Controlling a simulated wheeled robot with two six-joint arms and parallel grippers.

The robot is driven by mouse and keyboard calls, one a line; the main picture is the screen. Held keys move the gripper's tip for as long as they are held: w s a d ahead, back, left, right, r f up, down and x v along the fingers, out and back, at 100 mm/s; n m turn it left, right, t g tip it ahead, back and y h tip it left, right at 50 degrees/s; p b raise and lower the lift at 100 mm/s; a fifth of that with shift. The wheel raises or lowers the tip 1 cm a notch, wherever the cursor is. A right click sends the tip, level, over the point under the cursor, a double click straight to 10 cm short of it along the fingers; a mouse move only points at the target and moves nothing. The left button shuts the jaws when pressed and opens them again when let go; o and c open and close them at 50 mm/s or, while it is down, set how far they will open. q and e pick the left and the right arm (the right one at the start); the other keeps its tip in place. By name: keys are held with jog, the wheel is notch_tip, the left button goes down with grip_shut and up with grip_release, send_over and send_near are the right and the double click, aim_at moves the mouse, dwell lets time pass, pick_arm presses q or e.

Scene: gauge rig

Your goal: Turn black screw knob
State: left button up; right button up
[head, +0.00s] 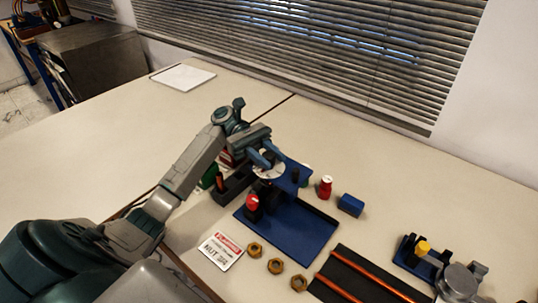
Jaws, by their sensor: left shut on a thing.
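The gauge rig has a blue base plate (310,238) with a raised blue upper plate (297,170) and a round white dial face (270,172). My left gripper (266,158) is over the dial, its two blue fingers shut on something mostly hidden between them. It appears to be the black screw knob, but I cannot see it clearly. A dark upright post (295,175) stands on the upper plate, right of the fingers. A red knob on a black block (252,204) sits at the left of the base.
A red bottle (325,187) and blue block (350,205) stand right of the rig. A label card (221,250) and brass nuts (275,266) lie in front. A black tray with orange rails (362,279) is front right. The table's left side is mostly clear.

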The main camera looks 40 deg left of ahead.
pick_arm(q)
jog(key=shift+m+g+y, duration=0.4)
jog(key=shift+m+g, duration=0.2)
jog(key=shift+g, duration=0.4)
jog(key=o, duration=1)
jog(key=shift+c, duration=0.2)
